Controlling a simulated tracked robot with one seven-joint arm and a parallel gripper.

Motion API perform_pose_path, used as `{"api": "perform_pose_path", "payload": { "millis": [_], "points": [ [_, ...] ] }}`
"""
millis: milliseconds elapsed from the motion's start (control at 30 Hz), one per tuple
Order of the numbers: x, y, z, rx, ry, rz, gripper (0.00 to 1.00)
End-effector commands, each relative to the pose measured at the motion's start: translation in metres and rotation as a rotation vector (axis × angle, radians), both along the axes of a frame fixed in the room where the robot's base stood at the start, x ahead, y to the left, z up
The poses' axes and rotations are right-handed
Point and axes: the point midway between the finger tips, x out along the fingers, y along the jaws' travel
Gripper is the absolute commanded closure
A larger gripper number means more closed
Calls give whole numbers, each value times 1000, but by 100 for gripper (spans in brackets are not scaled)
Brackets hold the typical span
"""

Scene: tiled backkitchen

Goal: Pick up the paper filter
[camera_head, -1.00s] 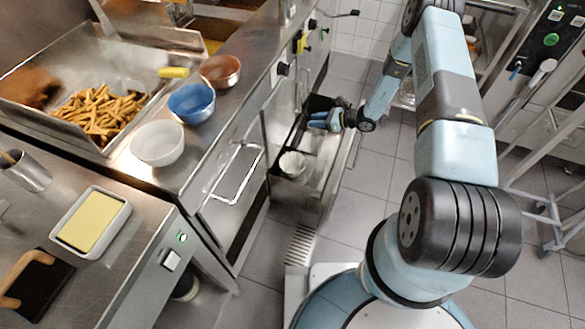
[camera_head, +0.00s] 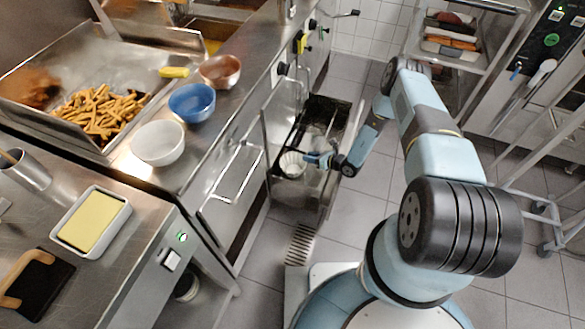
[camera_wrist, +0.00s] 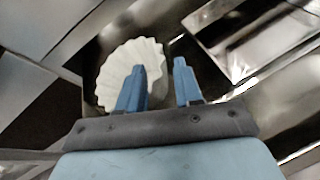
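The paper filter (camera_head: 292,164) is a white, fluted cup in the near end of the open drawer below the counter. It also shows in the wrist view (camera_wrist: 118,66), large and partly covered by a finger. My gripper (camera_head: 308,159) is at the filter's right side in the head view. In the wrist view my gripper (camera_wrist: 158,66) has its two blue fingers apart. The left finger overlaps the filter and the right one lies beside its right edge. I cannot tell whether either finger touches it.
The open drawer (camera_head: 329,190) has metal walls around the filter. A door handle (camera_head: 236,187) juts out to its left. On the counter stand a white bowl (camera_head: 158,143), a blue bowl (camera_head: 191,102) and a copper bowl (camera_head: 220,71). Tiled floor (camera_head: 355,215) is free to the right.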

Motion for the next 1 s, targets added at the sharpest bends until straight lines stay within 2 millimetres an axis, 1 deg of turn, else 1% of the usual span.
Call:
{"api": "perform_pose_path", "payload": {
  "millis": [300, 400, 700, 767, 1000],
  "points": [
    [19, 30, -11, -1, -3, 3, 65],
    [24, 37, -14, -1, -1, 2, 65],
    [26, 40, -16, 0, -1, 0, 65],
    [26, 40, -16, 0, -1, 0, 70],
    [26, 40, -15, 0, -1, 1, 93]
  ]
}}
